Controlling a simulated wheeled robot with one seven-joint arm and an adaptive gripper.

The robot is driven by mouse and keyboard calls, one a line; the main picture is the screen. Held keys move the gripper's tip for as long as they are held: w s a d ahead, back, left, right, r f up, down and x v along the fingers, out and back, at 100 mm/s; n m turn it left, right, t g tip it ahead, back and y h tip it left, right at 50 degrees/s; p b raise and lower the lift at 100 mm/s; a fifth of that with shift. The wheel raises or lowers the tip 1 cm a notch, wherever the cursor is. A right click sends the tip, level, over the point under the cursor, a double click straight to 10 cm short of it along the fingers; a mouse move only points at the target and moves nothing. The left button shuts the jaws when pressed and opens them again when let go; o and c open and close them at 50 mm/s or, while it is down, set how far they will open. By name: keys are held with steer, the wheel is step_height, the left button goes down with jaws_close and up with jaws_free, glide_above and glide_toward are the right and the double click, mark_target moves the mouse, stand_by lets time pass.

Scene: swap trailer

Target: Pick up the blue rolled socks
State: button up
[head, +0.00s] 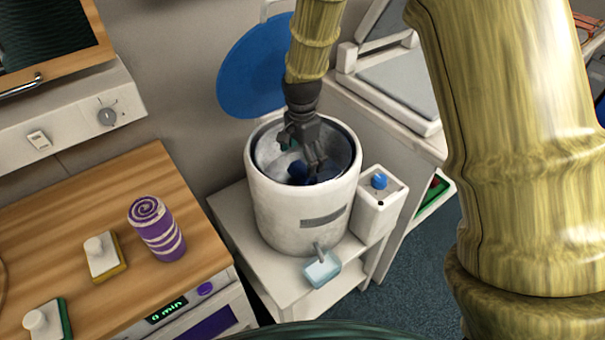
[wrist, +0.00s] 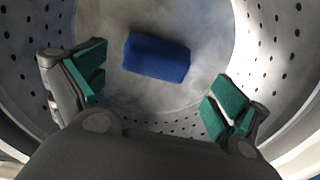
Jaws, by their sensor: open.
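The blue rolled socks (wrist: 157,57) lie on the grey floor of a perforated drum (wrist: 285,50) in the wrist view. In the head view a dark blue patch of them (head: 298,171) shows inside the white round tub (head: 290,215), partly hidden by my gripper. My gripper (wrist: 158,92) is open, with green pads on its fingers. It reaches down into the tub from above in the head view (head: 300,160). The socks show between and beyond the fingertips, and nothing is held. How far the fingertips are above the socks is hard to tell.
The blue lid (head: 255,65) stands raised behind the tub. A white box with a blue cap (head: 379,190) stands at the tub's right. A purple striped roll (head: 157,228) and scrubbing sponges (head: 103,257) sit on the wooden counter (head: 60,225) at left.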

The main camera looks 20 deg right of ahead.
mark_target(304, 167)
steer(key=shift+s+f, duration=0.2)
steer(key=shift+f, duration=0.5)
steer(key=shift+d+f, duration=0.15)
steer(key=shift+f, duration=1.95)
steer(key=shift+s, duration=0.1)
steer(key=c, duration=1.1)
steer(key=shift+o, duration=0.2)
steer(key=shift+r, duration=0.1)
